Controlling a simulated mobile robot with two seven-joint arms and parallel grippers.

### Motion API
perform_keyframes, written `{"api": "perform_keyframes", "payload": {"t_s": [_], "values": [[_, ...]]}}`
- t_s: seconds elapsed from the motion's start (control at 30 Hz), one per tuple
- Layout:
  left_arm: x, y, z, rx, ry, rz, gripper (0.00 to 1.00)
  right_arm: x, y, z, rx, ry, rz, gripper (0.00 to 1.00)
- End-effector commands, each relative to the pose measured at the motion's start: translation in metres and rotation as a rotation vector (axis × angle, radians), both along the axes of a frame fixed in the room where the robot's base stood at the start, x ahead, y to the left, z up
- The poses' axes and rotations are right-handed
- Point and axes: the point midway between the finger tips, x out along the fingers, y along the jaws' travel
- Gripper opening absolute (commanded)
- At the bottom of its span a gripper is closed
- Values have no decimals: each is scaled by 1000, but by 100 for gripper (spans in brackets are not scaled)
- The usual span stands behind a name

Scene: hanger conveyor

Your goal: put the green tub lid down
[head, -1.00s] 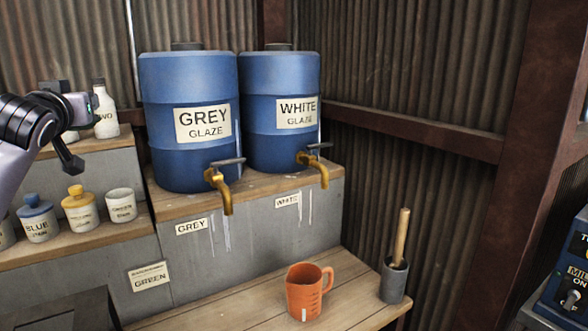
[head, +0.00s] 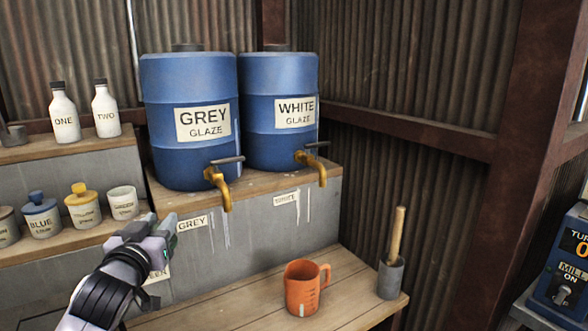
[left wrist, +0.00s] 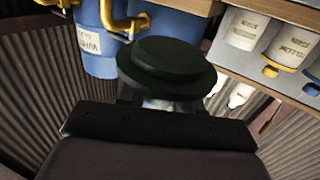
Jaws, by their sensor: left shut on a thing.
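My left gripper (head: 160,235) is in front of the shelves at the left, over the wooden bench. In the left wrist view my left gripper (left wrist: 165,101) is shut on a dark green round lid (left wrist: 168,65) with a raised middle. In the head view the lid is mostly hidden by the gripper. A white tub without a lid (head: 123,203) stands on the lower shelf, up and left of the gripper; its label is too small to read surely. My right gripper is in neither view.
A tub with a yellow lid (head: 82,207) and a blue-lidded tub (head: 40,216) stand beside the open tub. Blue barrels with brass taps (head: 218,185) stick out above the bench. An orange jug (head: 302,290) and a grey pot with a wooden handle (head: 391,277) stand on the bench (head: 235,312).

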Motion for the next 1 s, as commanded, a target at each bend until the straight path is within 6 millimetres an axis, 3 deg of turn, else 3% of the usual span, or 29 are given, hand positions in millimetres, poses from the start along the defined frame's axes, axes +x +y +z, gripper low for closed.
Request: {"api": "perform_keyframes", "payload": {"t_s": [0.03, 0.2, 0.5, 0.8, 1.0], "values": [[-10, -7, -15, -4, 6, -13, 5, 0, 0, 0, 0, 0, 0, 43], [-42, -25, -50, -3, 6, -41, 5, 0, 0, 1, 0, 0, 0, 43], [-108, -42, -96, -3, 5, -54, 5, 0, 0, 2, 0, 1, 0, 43], [-166, -44, -119, -2, 4, -34, 5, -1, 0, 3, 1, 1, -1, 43], [-185, -42, -123, 1, 0, -24, 5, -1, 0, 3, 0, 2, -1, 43]]}}
